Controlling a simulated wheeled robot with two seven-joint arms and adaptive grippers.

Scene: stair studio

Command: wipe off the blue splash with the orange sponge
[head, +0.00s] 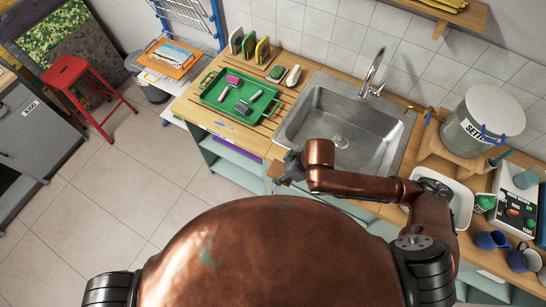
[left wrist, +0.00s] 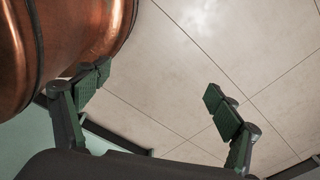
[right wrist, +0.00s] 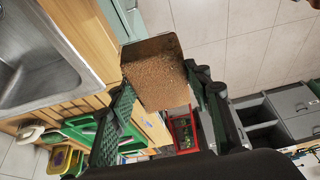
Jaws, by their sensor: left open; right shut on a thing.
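My right gripper (head: 284,170) is out over the counter's front edge, in front of the sink. In the right wrist view, this gripper (right wrist: 160,84) is shut on the orange sponge (right wrist: 152,72), a brownish-orange block with a grainy face, held between the two green-padded fingers. A small blue mark (head: 222,124), which looks like the blue splash, lies on the wooden counter near its front edge, below the green tray. The gripper is to its right and apart from it. My left gripper (left wrist: 158,84) is open and empty above floor tiles in the left wrist view; the head view does not show it.
The green tray (head: 207,99) with brushes stands behind the blue mark. The steel sink (head: 309,110) is to its right. Several sponges or cloths (head: 248,46) stand at the back. A red stool (head: 68,72) stands on the floor at left. The counter's front strip is mostly clear.

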